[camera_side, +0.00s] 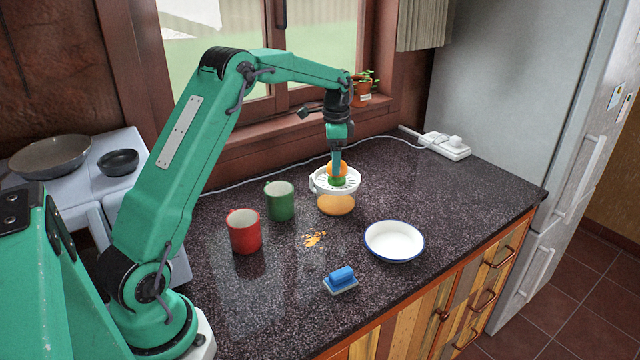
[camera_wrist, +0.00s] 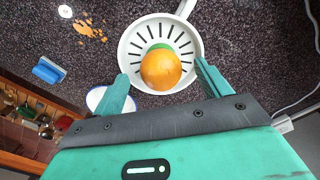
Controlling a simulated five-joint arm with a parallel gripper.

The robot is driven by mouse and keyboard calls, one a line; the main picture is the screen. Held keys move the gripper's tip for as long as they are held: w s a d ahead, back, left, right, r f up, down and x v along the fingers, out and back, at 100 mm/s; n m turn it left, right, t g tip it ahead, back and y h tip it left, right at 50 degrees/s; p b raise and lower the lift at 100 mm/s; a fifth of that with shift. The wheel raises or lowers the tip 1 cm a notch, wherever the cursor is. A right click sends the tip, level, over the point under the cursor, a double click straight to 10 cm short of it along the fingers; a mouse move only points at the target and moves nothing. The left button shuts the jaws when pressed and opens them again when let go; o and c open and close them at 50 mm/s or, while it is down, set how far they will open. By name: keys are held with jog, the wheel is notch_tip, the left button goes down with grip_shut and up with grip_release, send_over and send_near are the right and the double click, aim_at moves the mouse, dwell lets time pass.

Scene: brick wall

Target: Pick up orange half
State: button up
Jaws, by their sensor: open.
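The orange half (camera_side: 338,168) sits on the green cone of a white juicer (camera_side: 349,184) on the counter; in the wrist view the orange half (camera_wrist: 161,69) lies over the slotted juicer dish (camera_wrist: 133,45). My gripper (camera_side: 336,160) points down at the orange half in the side view. In the wrist view my gripper (camera_wrist: 163,85) is open, with one finger at each side of the orange half and visible gaps between. I cannot tell how far the fingertips reach down beside it.
A green mug (camera_side: 280,203) and a red mug (camera_side: 244,232) stand left of the juicer. A power strip (camera_side: 445,146) is at the back right.

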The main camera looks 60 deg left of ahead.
jog(key=shift+f, duration=0.8)
jog(key=c, duration=1.1)
jog(key=shift+o, duration=0.2)
jog(key=shift+r, duration=0.2)
jog(key=shift+r, duration=0.6)
jog(key=r, duration=0.3)
jog(key=shift+d, duration=0.35)
jog(key=s+d+r, duration=0.2)
jog(key=d+r, duration=0.4)
jog(key=d, duration=0.4)
jog(key=shift+d+r, duration=0.25)
jog(key=shift+d, duration=0.15)
